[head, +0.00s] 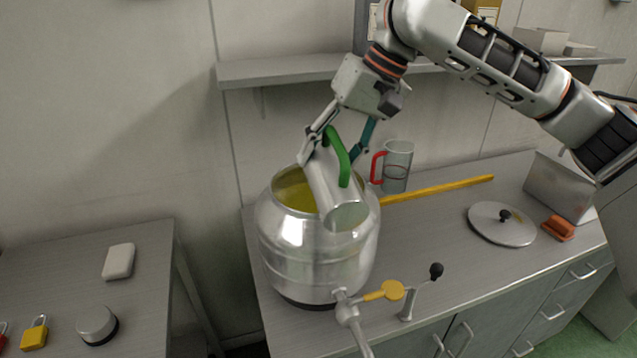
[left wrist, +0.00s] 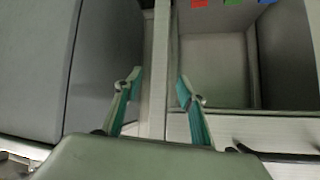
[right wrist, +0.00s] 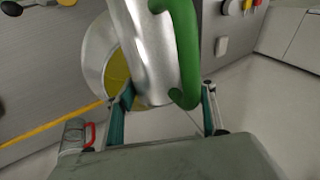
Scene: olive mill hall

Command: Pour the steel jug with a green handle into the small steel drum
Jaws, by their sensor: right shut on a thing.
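The steel jug (head: 325,187) with its green handle (head: 337,153) is tilted steeply over the mouth of the small steel drum (head: 318,245). Its lower end points down toward the front, overlapping the drum's rim in the head view. Yellow-green liquid (head: 290,190) shows inside the drum. No stream from the jug can be made out. My right gripper (head: 335,149) is shut on the jug from above and behind. In the right wrist view, the jug (right wrist: 146,45) and handle fill the space between the fingers. My left gripper (left wrist: 158,88) is open and empty, away from the drum.
A clear jug with a red handle (head: 397,168) stands behind the drum, near a yellow stick (head: 440,190). A tap with a yellow lever (head: 385,291) is at the drum's front. A round lid (head: 502,226) and orange block (head: 558,228) lie right. A shelf (head: 280,70) is behind.

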